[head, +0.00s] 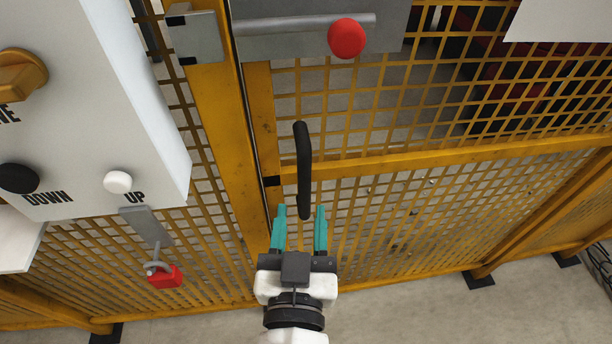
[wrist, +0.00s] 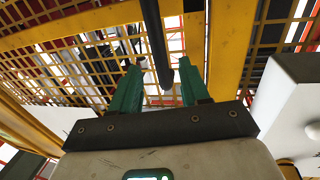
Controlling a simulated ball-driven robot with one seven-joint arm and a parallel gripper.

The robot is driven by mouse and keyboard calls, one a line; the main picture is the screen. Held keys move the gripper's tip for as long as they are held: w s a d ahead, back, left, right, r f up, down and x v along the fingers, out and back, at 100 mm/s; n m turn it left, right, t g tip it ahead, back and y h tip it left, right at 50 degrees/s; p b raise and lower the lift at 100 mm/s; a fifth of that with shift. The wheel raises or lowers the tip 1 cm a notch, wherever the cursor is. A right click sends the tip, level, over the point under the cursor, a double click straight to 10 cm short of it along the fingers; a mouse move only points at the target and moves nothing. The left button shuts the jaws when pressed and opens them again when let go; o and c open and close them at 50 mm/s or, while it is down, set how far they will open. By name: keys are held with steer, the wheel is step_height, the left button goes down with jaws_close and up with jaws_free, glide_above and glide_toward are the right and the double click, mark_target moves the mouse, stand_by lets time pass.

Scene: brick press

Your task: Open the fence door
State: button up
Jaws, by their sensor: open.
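The fence door is a yellow mesh panel (head: 400,167) in a yellow frame. A black vertical handle (head: 303,165) stands on it near its left edge. The handle also shows in the wrist view (wrist: 155,40), where its end lies between the two fingers. In the wrist view the gripper (wrist: 159,72) straddles the line of the handle. I cannot tell whether a finger touches it. A grey latch plate with a bar and a red knob (head: 347,38) sits above the handle.
A white control box (head: 100,100) with DOWN and UP buttons stands left of the door post (head: 222,130). A red padlock-like piece (head: 165,277) hangs below it. Bare concrete floor (head: 420,310) lies in front of the fence. A fence foot (head: 478,279) stands at right.

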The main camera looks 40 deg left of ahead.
mark_target(304, 186)
steer(key=p+x, duration=0.1)
steer(key=x, duration=0.7)
steer(key=shift+c, duration=0.4)
jaws_close()
